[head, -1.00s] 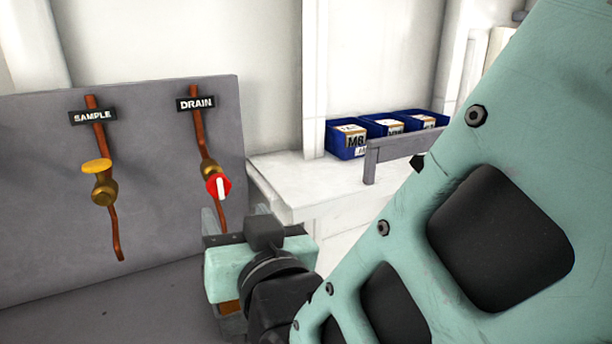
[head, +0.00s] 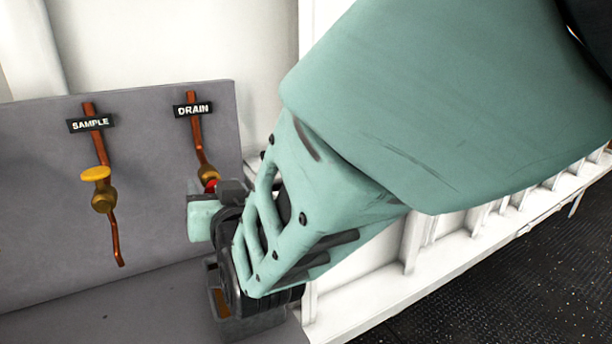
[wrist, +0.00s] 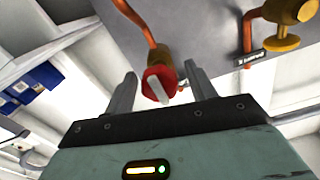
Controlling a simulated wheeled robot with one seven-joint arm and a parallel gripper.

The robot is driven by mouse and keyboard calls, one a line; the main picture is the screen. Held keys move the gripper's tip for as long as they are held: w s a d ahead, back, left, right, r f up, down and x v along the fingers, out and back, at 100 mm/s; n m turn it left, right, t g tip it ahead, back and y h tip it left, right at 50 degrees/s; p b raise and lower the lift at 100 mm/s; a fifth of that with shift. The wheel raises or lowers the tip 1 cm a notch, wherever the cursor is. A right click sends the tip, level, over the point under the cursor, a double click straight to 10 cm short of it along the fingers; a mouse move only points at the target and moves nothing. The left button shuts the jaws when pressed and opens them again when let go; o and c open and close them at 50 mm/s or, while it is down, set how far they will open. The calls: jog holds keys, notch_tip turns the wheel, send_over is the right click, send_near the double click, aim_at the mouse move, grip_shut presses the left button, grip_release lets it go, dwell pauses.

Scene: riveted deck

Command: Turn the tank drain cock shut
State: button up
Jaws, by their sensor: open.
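The drain cock is a brass valve with a red round knob (wrist: 159,85) that carries a white bar, on a copper pipe under the DRAIN label (head: 193,109). In the wrist view the knob sits between the two finger lines of my gripper (wrist: 164,88), with a finger on each side and gaps to both. The white bar is tilted in that view. My gripper is open. In the head view my gripper's body and arm cover most of the knob; only a small red part (head: 211,186) shows.
To the left is the sample valve with a yellow knob (head: 96,174), under the SAMPLE label (head: 90,124). Both pipes run on a grey panel (head: 150,190). A grey open box (head: 232,328) stands below my gripper. A white ledge is at the right.

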jog(key=c, duration=1)
jog(key=shift+f+m+b, duration=0.1)
jog(key=shift+m+b, duration=0.2)
jog(key=shift+b, duration=0.3)
jog(key=m+b, duration=0.1)
jog(key=b, duration=0.1)
jog(key=m+b, duration=0.1)
jog(key=b, duration=0.1)
jog(key=shift+d+f+m, duration=0.1)
jog(key=shift+f+m, duration=0.1)
jog(key=shift+m, duration=0.2)
jog(key=m+b, duration=0.5)
jog(key=b, duration=0.3)
jog(key=m+b, duration=0.5)
jog(key=b, duration=0.1)
jog(key=shift+m+b, duration=0.35)
jog(key=shift+m, duration=0.05)
jog(key=m+b, duration=0.3)
jog(key=shift+r+m+b, duration=0.1)
jog(key=shift+m+b, duration=0.2)
jog(key=shift+b, duration=0.05)
